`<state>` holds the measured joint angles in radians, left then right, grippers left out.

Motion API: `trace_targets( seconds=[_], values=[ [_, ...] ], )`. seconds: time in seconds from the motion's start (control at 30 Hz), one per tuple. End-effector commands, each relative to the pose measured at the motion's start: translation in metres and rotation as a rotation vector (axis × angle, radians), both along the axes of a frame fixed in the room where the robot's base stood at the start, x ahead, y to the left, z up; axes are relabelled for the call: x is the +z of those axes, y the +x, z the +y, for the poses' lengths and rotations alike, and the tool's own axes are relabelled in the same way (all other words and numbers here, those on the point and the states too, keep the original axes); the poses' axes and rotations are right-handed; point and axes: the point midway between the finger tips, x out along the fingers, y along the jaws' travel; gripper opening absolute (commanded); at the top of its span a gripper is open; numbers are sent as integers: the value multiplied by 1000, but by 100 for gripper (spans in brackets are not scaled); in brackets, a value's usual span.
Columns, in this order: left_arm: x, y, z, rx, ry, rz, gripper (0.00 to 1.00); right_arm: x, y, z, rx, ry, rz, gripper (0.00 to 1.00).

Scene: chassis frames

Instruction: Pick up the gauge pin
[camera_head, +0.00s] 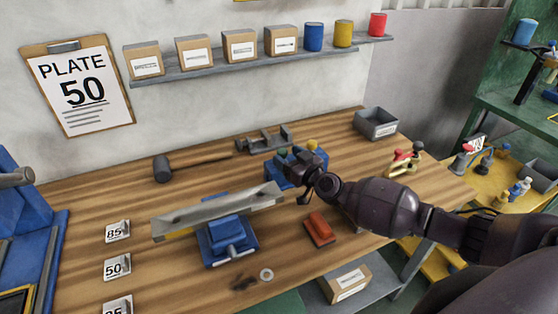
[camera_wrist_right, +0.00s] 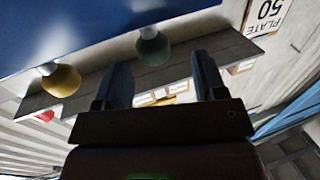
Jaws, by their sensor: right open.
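A blue block (camera_head: 283,171) stands on the bench, with a green knob (camera_head: 282,152) and a yellow knob (camera_head: 311,145) at its top. In the right wrist view the green knob (camera_wrist_right: 153,47) lies ahead, between the lines of my two fingers, and the yellow knob (camera_wrist_right: 61,80) is off to the left. My right gripper (camera_head: 303,165) is beside the block, its fingers (camera_wrist_right: 158,82) apart and empty. It partly hides the block in the head view. My left gripper is out of view.
A long metal bar lies across a blue vise (camera_head: 228,240) left of the gripper. A red block (camera_head: 319,229), a washer (camera_head: 266,275), a mallet (camera_head: 162,168) and a grey bin (camera_head: 375,123) are on the bench. A shelf (camera_head: 220,70) with boxes runs along the wall.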

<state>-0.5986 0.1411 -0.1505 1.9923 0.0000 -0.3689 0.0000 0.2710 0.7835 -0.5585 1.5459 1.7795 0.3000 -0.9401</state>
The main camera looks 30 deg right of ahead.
Motion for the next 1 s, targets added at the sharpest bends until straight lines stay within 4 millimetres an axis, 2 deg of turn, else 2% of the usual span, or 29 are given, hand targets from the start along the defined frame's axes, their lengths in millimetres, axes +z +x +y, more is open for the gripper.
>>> trace_targets(
  seconds=[0.4,0.77,1.0],
  values=[
    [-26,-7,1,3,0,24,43,1,47,5,1,-2,-1,65],
    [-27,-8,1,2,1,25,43,3,53,6,1,-3,-2,65],
    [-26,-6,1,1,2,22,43,3,53,6,1,-3,-1,28]
  ],
)
